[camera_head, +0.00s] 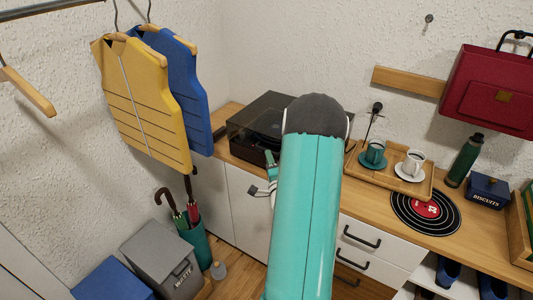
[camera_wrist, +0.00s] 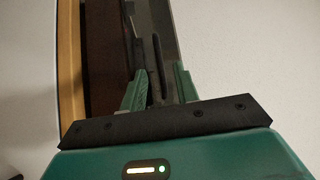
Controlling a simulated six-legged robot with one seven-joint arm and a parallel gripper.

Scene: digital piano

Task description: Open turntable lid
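The turntable (camera_head: 238,131) is a dark box with a smoky see-through lid (camera_head: 277,104), on the wooden cabinet top in the head view. The lid looks down over the platter; my arm hides the right part. In the wrist view the turntable's dark brown side (camera_wrist: 105,50) and the greyish glossy lid (camera_wrist: 163,22) stand beyond my fingers. My gripper (camera_wrist: 160,88) has its two green fingers apart, with the lid's edge area showing between them. Whether they touch it I cannot tell. In the head view, part of my gripper (camera_head: 270,165) shows just in front of the turntable.
A wooden tray (camera_head: 391,182) with two cups stands right of the turntable, beside a black record mat (camera_head: 398,208) and a green bottle (camera_head: 464,160). Yellow and blue vests (camera_head: 143,100) hang at left. An umbrella stand (camera_head: 198,245) and grey bin (camera_head: 160,258) stand below.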

